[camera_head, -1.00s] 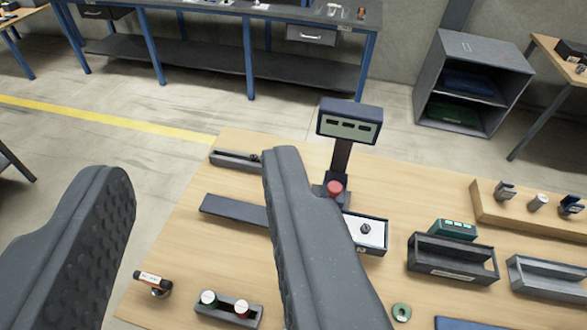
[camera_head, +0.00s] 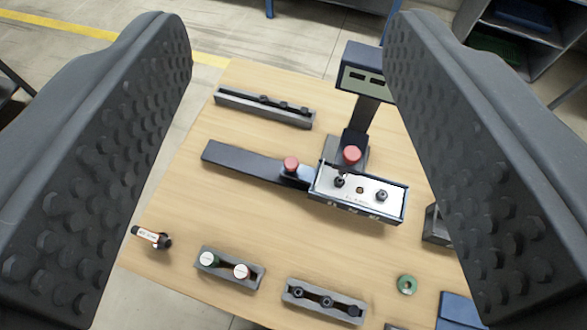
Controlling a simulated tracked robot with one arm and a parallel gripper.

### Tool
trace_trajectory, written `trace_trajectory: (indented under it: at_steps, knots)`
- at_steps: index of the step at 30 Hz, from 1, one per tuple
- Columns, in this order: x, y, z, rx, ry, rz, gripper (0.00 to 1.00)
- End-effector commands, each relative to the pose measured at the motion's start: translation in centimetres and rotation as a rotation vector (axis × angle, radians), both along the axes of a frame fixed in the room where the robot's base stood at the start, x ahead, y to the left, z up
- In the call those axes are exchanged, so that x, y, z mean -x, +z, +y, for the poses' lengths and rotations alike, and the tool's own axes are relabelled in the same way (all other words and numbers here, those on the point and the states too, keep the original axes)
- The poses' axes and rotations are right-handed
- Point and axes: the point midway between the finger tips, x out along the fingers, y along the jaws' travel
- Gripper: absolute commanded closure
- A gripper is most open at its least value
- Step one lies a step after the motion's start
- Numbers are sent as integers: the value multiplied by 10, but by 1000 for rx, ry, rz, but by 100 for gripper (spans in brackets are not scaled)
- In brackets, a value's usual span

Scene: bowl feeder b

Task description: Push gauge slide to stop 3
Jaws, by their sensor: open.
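A dark flat bar (camera_head: 235,162) lies on the wooden table and runs right to a boxy fixture (camera_head: 355,205) with a pale top. A red knob (camera_head: 291,164) on a small dark block stands at the bar's right end, beside the fixture; this looks like the gauge slide. A second red knob (camera_head: 351,155) stands behind the fixture at the foot of a display post (camera_head: 366,112). The pale top carries two dark pegs and a brass-coloured spot between them. Stop numbers are not readable. My gripper (camera_head: 288,30) is open and empty, its fingers wide apart, touching neither knob.
A grey rack with dark pegs (camera_head: 264,107) lies behind the bar. In front are a holder with two capped cylinders (camera_head: 228,268), another peg rack (camera_head: 323,302), a green ring (camera_head: 406,285) and a small labelled cylinder (camera_head: 151,237). Bare wood lies between them.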

Motion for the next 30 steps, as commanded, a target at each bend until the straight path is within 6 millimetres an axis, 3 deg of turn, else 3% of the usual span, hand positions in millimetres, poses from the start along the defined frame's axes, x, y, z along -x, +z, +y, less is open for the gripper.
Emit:
trace_trajectory:
  at_steps: [6,15,24,30]
  knots:
    - [-61,-72,-11,57,64,199,49]
    - [-128,-188,-18,133,184,484,49]
    - [-168,-308,-29,180,323,742,49]
    - [-177,-357,-35,193,389,842,49]
